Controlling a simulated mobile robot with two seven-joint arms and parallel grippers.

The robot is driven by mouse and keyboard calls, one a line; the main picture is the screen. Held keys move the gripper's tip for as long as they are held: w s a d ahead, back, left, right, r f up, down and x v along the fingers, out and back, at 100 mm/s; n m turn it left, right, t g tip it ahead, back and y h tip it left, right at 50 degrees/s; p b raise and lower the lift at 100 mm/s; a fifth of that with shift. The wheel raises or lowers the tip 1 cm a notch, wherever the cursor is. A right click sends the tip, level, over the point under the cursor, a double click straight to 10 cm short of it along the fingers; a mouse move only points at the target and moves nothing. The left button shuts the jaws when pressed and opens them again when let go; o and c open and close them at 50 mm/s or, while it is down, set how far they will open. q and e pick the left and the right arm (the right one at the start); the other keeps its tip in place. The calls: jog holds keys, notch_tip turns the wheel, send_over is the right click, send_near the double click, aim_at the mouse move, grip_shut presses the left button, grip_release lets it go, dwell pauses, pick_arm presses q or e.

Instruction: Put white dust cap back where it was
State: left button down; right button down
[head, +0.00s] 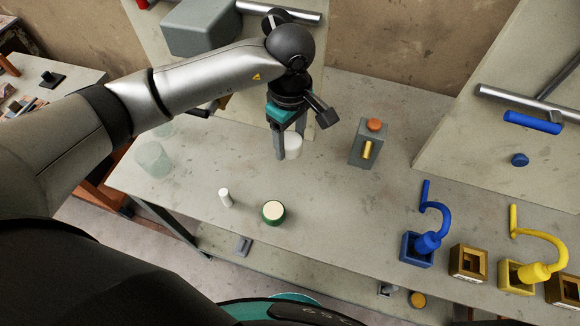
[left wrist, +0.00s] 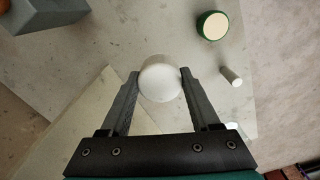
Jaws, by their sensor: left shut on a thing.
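The white dust cap (left wrist: 160,80) is a round white piece between the two fingers of my left gripper (left wrist: 158,84) in the left wrist view. The fingers touch it on both sides. In the head view the cap (head: 293,146) shows partly behind the fingers of my left gripper (head: 284,150), near the back of the grey table. I cannot tell whether it touches the tabletop. A green round piece with a cream top (head: 273,211) and a small white cylinder (head: 225,197) stand nearer the front edge. My right gripper is not in view.
A grey block with an orange knob and brass part (head: 368,143) stands right of the gripper. Clear glasses (head: 153,158) stand at the left. Blue (head: 418,249) and yellow (head: 519,275) hooked fixtures line the front right. The table's middle is clear.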

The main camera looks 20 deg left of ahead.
aim_at(290, 176)
pick_arm(q)
notch_tip(290, 176, down, 11)
jog(key=shift+f+b, duration=0.2)
jog(key=shift+b, duration=0.2)
jog(key=shift+f, duration=0.1)
jog(key=shift+c, duration=0.6)
grip_release()
notch_tip(290, 176, up, 12)
jog(key=shift+r, duration=0.15)
